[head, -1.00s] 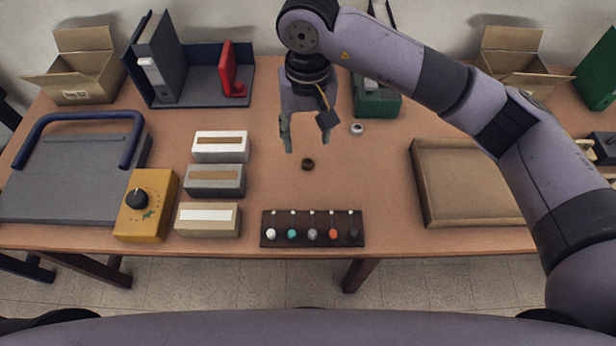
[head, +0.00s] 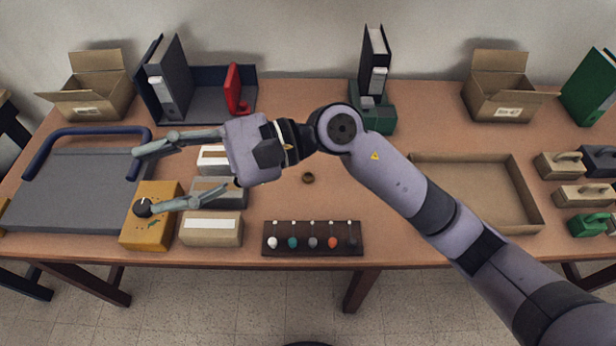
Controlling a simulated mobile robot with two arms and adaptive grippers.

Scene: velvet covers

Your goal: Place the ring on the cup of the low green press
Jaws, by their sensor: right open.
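Another low green tool (head: 590,225) with a handle lies at the far right; I cannot tell which is the press. My right gripper (head: 140,180) is open and empty, fingers spread leftward above the grey board's right edge and the yellow box. My left gripper is out of view.
The grey board (head: 75,190) has a blue bar. A yellow box (head: 150,230) with a knob and several small boxes (head: 212,229) stand at left. A rack of coloured pins (head: 313,252) is at the front edge, an empty tray (head: 480,165) at right.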

